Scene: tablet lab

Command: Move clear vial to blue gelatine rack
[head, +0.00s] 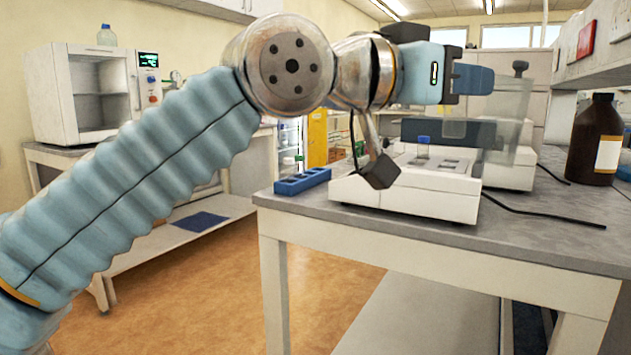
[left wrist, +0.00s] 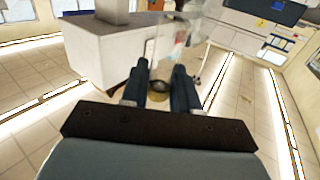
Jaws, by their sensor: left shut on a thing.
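My left gripper (head: 474,80) points right, raised above the white bench instrument. In the left wrist view its two dark fingers (left wrist: 161,76) are closed on a see-through cylinder, which looks like the clear vial (left wrist: 173,48). In the head view I cannot make out the held vial against the fingers and the clear panel behind. The blue rack (head: 302,181) sits on the left edge of the bench, left of and below the gripper. Another small clear vial with a blue cap (head: 423,148) stands in the instrument's top. My right gripper is not in view.
A brown bottle (head: 595,140) stands at the right. Black cables lie across the bench. The front right of the bench top is mostly clear.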

